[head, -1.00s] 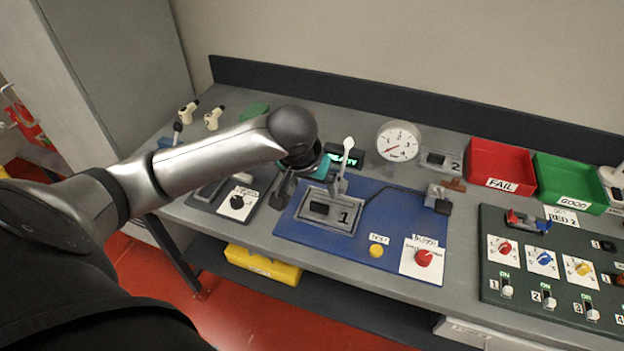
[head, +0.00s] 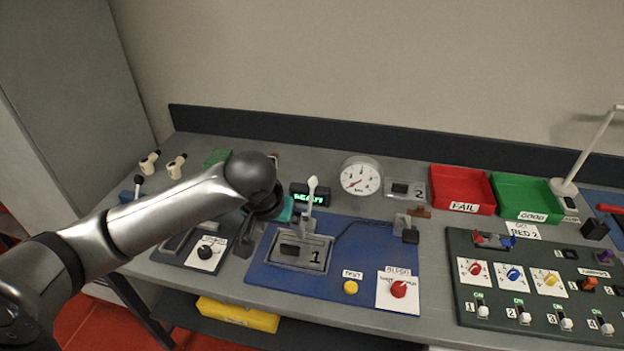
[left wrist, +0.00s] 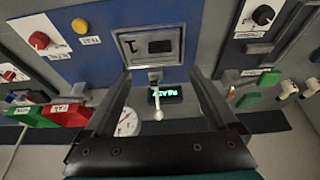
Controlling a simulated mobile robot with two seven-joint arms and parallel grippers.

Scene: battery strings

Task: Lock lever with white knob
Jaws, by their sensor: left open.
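The lever with the white knob (head: 312,183) stands upright on the blue panel (head: 256,273), behind the grey fixture marked 1 (head: 318,256). In the left wrist view the white knob (left wrist: 158,114) shows between the two fingers. My left gripper (head: 254,228) is just left of the lever in the head view, partly hidden by its own arm. In the left wrist view my left gripper (left wrist: 157,82) has its fingers wide apart, with nothing held between them. I cannot tell how close the fingers are to the lever. My right gripper is not in view.
A small green-lit display (head: 308,195) and a round gauge (head: 361,176) stand behind the panel. A yellow button (head: 351,287) and red knob (head: 399,289) are at its front. Red (head: 462,189) and green (head: 527,198) bins stand to the right.

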